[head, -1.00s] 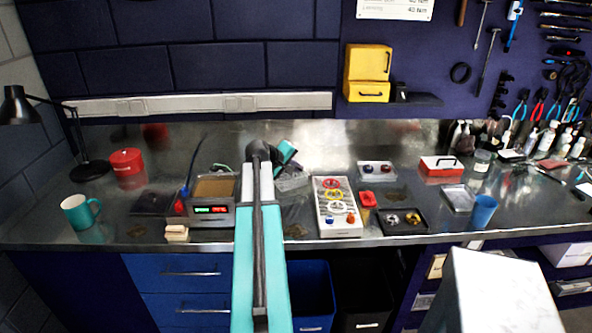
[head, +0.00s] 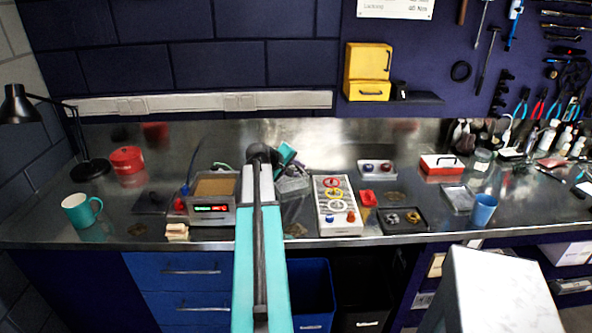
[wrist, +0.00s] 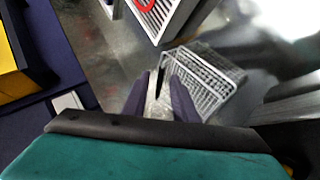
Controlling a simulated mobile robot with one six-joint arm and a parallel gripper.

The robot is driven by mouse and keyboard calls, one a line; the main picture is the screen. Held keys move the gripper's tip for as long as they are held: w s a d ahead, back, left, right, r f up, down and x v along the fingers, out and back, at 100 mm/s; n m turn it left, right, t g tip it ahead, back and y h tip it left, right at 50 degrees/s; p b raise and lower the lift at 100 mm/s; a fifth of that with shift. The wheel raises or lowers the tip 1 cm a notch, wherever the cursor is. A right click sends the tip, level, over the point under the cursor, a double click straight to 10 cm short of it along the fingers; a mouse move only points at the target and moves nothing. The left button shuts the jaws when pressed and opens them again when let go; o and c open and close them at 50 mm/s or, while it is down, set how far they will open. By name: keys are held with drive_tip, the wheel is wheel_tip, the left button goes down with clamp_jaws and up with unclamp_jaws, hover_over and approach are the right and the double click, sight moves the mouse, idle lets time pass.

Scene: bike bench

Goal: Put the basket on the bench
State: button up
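The basket is a small light-grey wire basket (wrist: 208,80). It appears to rest on the metal bench (wrist: 262,40), and in the head view the basket (head: 293,186) shows just right of my arm, partly hidden by it. My gripper (wrist: 160,84) is in the wrist view with its two dark fingers apart and grey showing between them. The fingertips are at the basket's left end, and the right finger covers part of it. I cannot tell whether they touch the wire. In the head view my gripper (head: 284,157) is over the back of the bench.
A white panel with coloured rings (head: 335,205) stands close right of the basket. A metal box with a red display (head: 211,209) is left of my arm. A black tray (head: 403,220), blue cup (head: 483,210) and teal mug (head: 80,210) stand farther off.

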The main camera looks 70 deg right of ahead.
drive_tip(key=shift+r, duration=0.1)
drive_tip(key=b+v, duration=0.2)
drive_tip(key=v, duration=1)
idle(0.9)
